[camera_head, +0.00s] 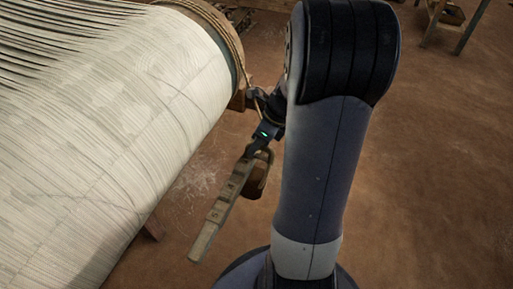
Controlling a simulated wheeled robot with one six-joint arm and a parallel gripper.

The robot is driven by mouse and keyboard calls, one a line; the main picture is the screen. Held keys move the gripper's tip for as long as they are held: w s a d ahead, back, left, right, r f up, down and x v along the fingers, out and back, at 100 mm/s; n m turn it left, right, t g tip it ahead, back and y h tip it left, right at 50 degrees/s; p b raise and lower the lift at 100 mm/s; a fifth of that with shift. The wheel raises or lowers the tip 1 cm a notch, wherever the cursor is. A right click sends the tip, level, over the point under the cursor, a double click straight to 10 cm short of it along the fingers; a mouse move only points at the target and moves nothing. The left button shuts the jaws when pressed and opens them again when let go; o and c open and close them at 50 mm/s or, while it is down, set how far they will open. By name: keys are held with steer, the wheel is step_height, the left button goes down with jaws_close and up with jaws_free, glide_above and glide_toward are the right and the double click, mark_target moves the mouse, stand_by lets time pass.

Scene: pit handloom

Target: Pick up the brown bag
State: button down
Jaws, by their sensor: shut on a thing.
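The brown bag (257,180) appears as a small brown shape just below my gripper (259,151), left of my arm. My gripper points down and to the left and is shut at the top of the bag. The bag seems to hang from it, but the exact grip is too small to make out. A long, flat greyish-brown strip with marks on it (213,220) overlaps the bag's left side and hides part of it. I cannot tell whether the strip touches the bag.
A large loom roll (130,110) wound with pale threads fills the left, close to my gripper. A rope (226,35) runs at its right end. A wooden piece of furniture (450,22) stands at the top right. The brown floor (440,180) at right is clear.

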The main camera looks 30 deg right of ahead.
steer(key=shift+r+p, duration=0.3)
steer(key=shift+r, duration=0.5)
steer(key=s+d+p, duration=0.1)
steer(key=s+d, duration=0.2)
steer(key=d, duration=0.5)
steer(key=s+d+p, duration=0.1)
steer(key=s+d, duration=0.3)
steer(key=d, duration=0.4)
steer(key=shift+s+d, duration=0.15)
steer(key=shift+d, duration=0.15)
steer(key=shift+a+p, duration=0.1)
steer(key=shift+p, duration=0.25)
